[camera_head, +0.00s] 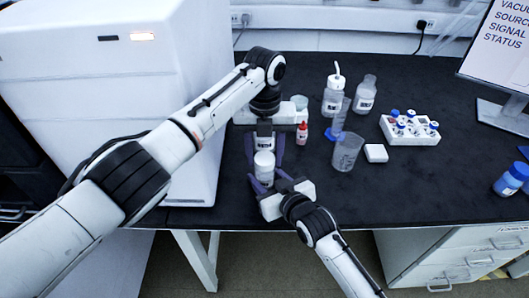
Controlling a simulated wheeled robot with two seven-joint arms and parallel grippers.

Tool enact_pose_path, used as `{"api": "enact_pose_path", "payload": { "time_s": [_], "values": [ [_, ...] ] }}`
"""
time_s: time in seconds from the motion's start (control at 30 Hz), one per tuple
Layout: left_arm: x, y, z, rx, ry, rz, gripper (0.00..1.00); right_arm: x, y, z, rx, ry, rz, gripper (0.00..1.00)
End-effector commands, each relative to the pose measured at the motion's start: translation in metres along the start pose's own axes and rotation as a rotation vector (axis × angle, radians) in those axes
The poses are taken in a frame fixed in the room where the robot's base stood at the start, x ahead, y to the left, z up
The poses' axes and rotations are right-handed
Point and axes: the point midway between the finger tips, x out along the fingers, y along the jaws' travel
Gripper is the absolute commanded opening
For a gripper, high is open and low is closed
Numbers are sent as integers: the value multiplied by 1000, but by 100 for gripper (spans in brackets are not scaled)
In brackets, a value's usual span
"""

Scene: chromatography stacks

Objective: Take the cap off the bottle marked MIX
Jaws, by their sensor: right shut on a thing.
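A white bottle (265,173) with a round white cap (264,157) stands upright near the front of the black bench; its label is too small to read here. My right gripper (270,180) is shut on the bottle from the front right, a purple finger on each side. My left gripper (265,151) points down just behind and above the cap, its purple fingers spread apart to either side. I cannot tell whether they touch the cap. A pale labelled patch shows between the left fingers; what it belongs to is unclear.
A red-capped dropper bottle (302,133) and a clear beaker (346,152) stand to the right. Behind are a wash bottle (333,95) and a clear bottle (366,93). A white rack (410,130) holds several vials. A white cabinet (150,90) blocks the left.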

Motion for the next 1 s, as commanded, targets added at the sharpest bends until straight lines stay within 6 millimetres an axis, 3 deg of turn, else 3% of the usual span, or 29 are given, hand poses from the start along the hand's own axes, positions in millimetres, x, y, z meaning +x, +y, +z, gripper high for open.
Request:
{"api": "enact_pose_path", "payload": {
  "time_s": [0.03,0.17,0.37,1.0],
  "values": [
    [0,0,0,0,0,0,36,0,0,0,0,0,0,0],
    [0,0,0,0,0,0,14,0,0,0,0,0,0,0],
    [0,0,0,-107,1,-1,13,0,0,0,0,0,0,0],
    [-1,-1,-1,-1603,4,0,13,0,0,0,0,0,1,0]
  ]
}}
